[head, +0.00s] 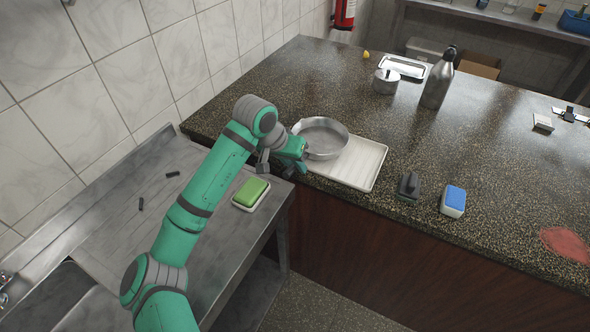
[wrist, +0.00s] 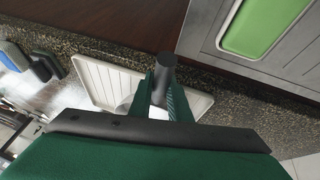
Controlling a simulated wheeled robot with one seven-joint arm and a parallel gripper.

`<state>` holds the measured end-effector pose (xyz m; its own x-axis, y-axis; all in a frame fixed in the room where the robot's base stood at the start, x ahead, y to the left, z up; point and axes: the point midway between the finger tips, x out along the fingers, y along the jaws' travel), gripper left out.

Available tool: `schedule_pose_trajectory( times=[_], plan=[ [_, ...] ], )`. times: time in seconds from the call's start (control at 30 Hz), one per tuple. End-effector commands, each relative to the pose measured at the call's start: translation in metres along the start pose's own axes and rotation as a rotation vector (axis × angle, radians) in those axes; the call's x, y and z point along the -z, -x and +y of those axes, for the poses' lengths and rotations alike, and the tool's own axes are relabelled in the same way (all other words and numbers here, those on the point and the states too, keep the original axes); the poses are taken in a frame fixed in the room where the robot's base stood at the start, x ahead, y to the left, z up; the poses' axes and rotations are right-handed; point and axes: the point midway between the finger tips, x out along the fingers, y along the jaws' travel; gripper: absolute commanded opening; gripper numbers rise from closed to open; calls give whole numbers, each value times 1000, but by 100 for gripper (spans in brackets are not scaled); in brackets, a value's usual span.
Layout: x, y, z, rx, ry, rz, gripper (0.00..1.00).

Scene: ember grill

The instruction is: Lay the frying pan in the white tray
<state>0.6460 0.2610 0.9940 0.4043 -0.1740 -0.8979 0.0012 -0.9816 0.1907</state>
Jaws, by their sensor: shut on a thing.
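The frying pan (head: 322,136) is a round, shallow metal pan. In the head view it is over the left part of the white tray (head: 364,166), which lies on the speckled counter near its front edge. I cannot tell whether the pan touches the tray. My gripper (head: 300,150) is at the pan's near left side. In the wrist view my gripper (wrist: 163,95) is shut on the pan's dark handle (wrist: 165,66). The white tray (wrist: 92,78) shows behind the fingers there, and the pan is mostly hidden by my gripper's body.
A dark grey block (head: 409,185) and a blue-topped sponge (head: 453,200) lie right of the tray. A pot (head: 386,81), a metal bottle (head: 437,80) and a metal tray (head: 403,67) stand farther back. A green-topped sponge (head: 251,192) is on the lower steel table (head: 190,215).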

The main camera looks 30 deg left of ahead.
Motion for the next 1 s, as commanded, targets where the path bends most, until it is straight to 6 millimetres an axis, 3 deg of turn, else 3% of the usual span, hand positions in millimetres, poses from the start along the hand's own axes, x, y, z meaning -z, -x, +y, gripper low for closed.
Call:
schedule_pose_trajectory(
  times=[0.13, 0.4, 0.43, 0.5, 0.83, 1.0],
  plan=[
    [-8, -14, -6, 1, 3, 0, 0],
    [-10, -17, -6, 1, 4, 1, 0],
    [-10, -18, -6, 1, 4, -1, 24],
    [-10, -18, -6, 1, 4, -1, 35],
    [-9, -15, -5, 0, 3, 0, 35],
    [-9, 3, -5, 0, 3, 1, 35]
  ],
)
